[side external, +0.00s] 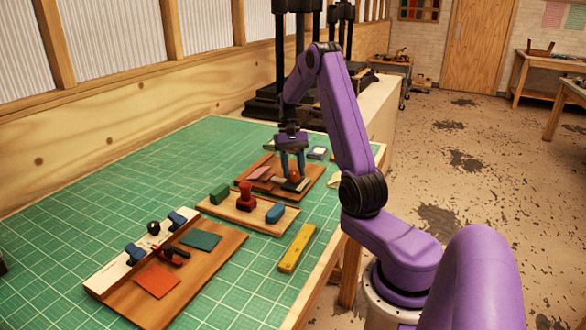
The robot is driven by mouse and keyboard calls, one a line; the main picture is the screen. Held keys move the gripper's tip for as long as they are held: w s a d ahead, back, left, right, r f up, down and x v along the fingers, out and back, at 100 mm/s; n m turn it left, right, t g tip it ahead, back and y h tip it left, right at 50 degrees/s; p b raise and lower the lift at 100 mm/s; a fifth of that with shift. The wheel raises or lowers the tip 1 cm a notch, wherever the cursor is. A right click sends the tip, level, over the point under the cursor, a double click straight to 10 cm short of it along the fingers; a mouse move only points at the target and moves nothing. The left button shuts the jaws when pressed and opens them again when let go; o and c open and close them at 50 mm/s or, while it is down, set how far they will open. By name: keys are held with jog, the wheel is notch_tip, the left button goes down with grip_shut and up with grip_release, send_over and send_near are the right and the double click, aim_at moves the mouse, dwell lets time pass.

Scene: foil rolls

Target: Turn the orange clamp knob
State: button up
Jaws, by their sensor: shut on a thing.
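In the side external view the orange clamp knob (295,175) is a small orange spot above the far wooden board (257,181). My gripper (292,168) points down over that board. Its two blue fingers are shut on the orange knob, one on each side of it. The fingers hide part of the knob, and its turn angle is too small to tell. A dark bar and a pale strip lie on the board just below the fingers.
A middle board (235,214) carries a red knobbed piece (246,197), a green block (219,194) and a blue block (275,213). A yellow level (297,248) lies near the table's right edge. A larger board (140,306) is at the front. Green mat (80,225) is clear at left.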

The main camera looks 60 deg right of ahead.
jog(key=shift+m, duration=0.4)
jog(key=o, duration=1.1)
jog(key=shift+c, duration=0.2)
jog(key=shift+r, duration=0.15)
jog(key=v, duration=1.7)
jog(key=shift+s+r, duration=0.15)
jog(key=shift+s, duration=0.05)
